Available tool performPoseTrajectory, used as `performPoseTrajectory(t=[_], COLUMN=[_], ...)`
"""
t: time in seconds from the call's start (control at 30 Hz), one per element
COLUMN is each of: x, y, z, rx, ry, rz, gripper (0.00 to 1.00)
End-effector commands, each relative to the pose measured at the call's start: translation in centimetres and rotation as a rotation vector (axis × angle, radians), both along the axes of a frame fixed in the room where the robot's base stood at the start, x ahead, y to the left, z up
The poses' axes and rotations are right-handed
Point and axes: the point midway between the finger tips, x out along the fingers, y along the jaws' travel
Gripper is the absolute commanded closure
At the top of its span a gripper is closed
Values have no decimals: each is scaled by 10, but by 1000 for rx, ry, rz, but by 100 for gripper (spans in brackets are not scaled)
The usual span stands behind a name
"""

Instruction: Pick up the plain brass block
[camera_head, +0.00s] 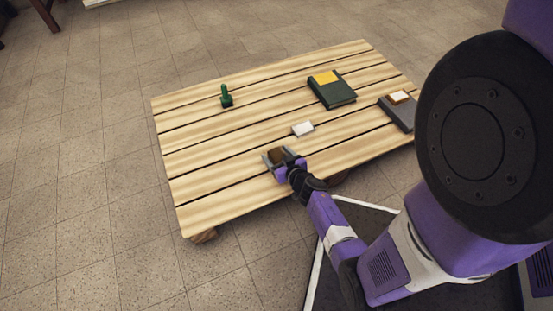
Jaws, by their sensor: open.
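My gripper (280,160) is over the near part of the slatted wooden table, its jaws open. A small dark brown-gold block (277,154), which looks like the plain brass block, shows at the fingertips. It seems to lie between or just under the fingers. Part of it is hidden by the gripper, and I cannot tell whether they touch. A flat yellow piece (325,77) lies on a dark green book-like block farther back; I cannot tell whether it is brass or a label.
A white block (302,129) lies just behind and right of my gripper. A green knobbed piece (226,97) stands at the back left. The dark green book-like block (337,93) and a grey one (397,113) with a cream-topped piece (398,97) are right. The table's (215,205) left front is clear.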

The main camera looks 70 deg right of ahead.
Motion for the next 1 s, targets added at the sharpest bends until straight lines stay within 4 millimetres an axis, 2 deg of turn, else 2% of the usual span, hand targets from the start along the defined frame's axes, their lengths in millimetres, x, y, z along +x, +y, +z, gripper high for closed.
performPoseTrajectory(t=[0.23, 0.5, 0.6, 1.0], x=[0, 0, 0, 2], y=[-1, -1, -1, -2], z=[0, 0, 0, 4], rx=[1, 0, -1, -4], ry=[1, 0, 1, -3], rz=[0, 0, 0, 0], gripper=[31, 84, 100, 100])
